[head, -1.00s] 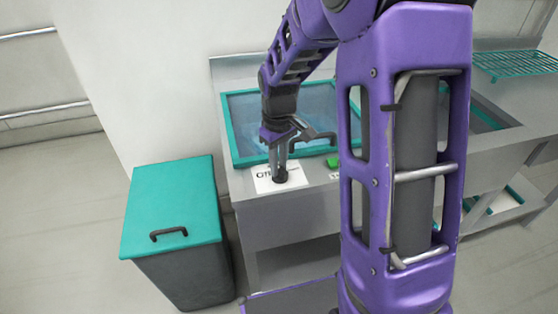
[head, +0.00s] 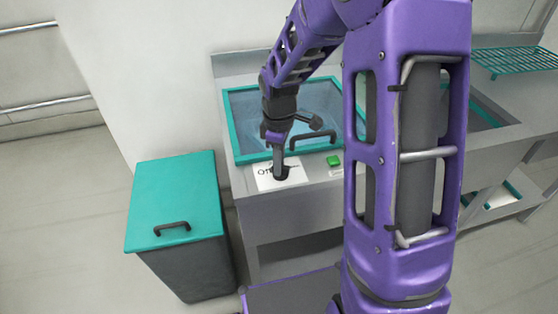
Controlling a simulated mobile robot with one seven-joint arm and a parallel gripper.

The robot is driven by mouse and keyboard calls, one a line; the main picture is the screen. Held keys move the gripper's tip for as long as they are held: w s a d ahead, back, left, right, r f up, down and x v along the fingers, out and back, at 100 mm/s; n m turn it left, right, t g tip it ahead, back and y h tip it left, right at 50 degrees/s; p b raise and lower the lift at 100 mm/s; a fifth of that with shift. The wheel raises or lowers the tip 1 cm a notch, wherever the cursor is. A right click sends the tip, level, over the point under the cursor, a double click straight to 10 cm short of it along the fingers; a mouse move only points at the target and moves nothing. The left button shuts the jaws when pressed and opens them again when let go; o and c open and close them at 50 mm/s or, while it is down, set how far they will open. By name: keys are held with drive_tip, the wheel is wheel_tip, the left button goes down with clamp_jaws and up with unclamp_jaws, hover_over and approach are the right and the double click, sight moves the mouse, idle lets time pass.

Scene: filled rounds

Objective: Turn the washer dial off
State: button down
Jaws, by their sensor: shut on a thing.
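The washer has a teal-framed glass lid (head: 232,125) with a dark handle, and a grey front ledge. A white dial label (head: 264,182) with partly hidden black lettering lies on the ledge, left of a small green button (head: 333,161). The dark dial (head: 282,177) sits on this label. My gripper (head: 279,168) points down from above and is shut on the dial. The fingers and wrist hide much of the dial, so I cannot tell exactly which way it points.
A grey bin with a teal lid (head: 170,200) and black handle stands on the floor at left. A sink counter (head: 485,150) extends to the right, with a teal wire rack (head: 515,62) above it. Bare floor lies at far left.

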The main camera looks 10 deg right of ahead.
drive_tip(key=shift+r, duration=0.1)
drive_tip(key=c, duration=0.8)
unclamp_jaws()
drive_tip(key=shift+o, duration=0.2)
wheel_tip(320, 180, up, 17)
drive_tip(key=shift+r+p, duration=0.2)
drive_tip(key=shift+p, duration=0.1)
drive_tip(key=shift+f, duration=0.1)
